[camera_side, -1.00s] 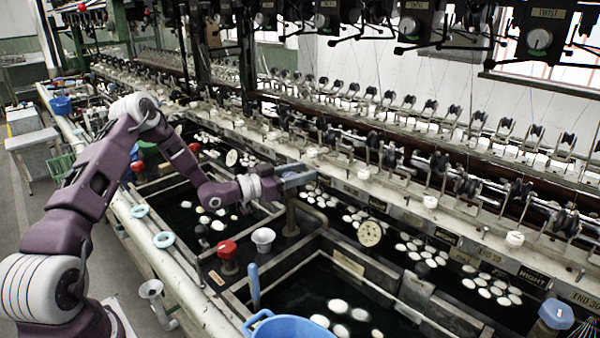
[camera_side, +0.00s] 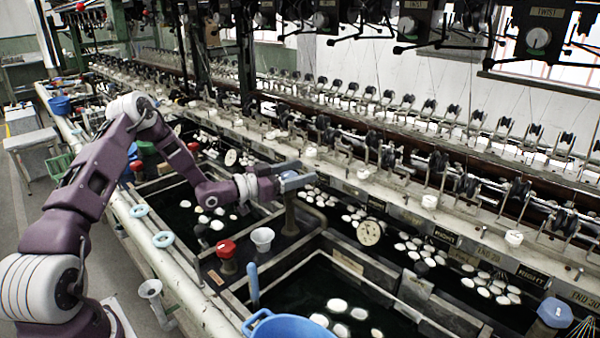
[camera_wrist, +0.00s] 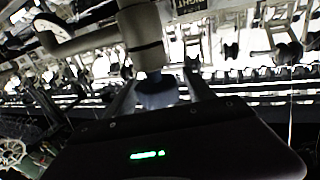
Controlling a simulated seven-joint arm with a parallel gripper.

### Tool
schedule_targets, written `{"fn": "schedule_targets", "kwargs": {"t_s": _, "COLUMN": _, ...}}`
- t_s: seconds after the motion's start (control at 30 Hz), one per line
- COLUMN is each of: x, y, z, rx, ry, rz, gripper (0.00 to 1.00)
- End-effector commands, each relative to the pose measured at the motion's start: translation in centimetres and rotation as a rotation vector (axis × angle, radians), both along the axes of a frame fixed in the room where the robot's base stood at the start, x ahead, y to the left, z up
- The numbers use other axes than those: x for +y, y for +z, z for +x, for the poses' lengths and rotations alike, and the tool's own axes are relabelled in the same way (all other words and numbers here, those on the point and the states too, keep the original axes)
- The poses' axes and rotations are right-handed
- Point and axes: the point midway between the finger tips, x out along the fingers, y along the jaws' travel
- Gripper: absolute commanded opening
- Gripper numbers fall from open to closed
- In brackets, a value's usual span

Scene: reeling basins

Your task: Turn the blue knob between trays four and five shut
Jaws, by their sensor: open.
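My gripper (camera_side: 300,179) is over the pipe post (camera_side: 290,213) on the partition between two basins in the side view. In the wrist view, my gripper (camera_wrist: 160,92) has its two fingers apart, one on each side of a dull blue knob (camera_wrist: 157,91) at the end of the tan pipe post (camera_wrist: 143,38). The jaws are open; I cannot tell whether either finger touches the knob. A second blue knob (camera_side: 554,313) stands at the far right, away from my gripper.
A red knob (camera_side: 226,249), a white funnel cup (camera_side: 262,238) and an upright blue handle (camera_side: 253,285) stand near the partition. A blue bowl (camera_side: 285,328) is at the front. Basins hold dark water with white cocoons. A machine rail with reels runs behind.

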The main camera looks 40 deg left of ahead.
Motion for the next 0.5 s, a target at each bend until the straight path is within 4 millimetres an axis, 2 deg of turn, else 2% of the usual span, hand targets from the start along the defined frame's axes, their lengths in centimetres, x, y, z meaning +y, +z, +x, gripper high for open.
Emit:
{"fn": "schedule_targets", "kwargs": {"t_s": 0.2, "x": 1.3, "y": 0.0, "z": -4.2, "rx": 0.002, "ry": 0.003, "rz": -0.001, "gripper": 0.62}}
{"fn": "schedule_targets", "kwargs": {"t_s": 0.3, "x": 1.7, "y": 0.0, "z": -5.6, "rx": 0.002, "ry": 0.003, "rz": 0.000, "gripper": 0.62}}
{"fn": "schedule_targets", "kwargs": {"t_s": 0.5, "x": 1.9, "y": 0.0, "z": -6.5, "rx": 0.000, "ry": 0.000, "rz": 0.000, "gripper": 0.62}}
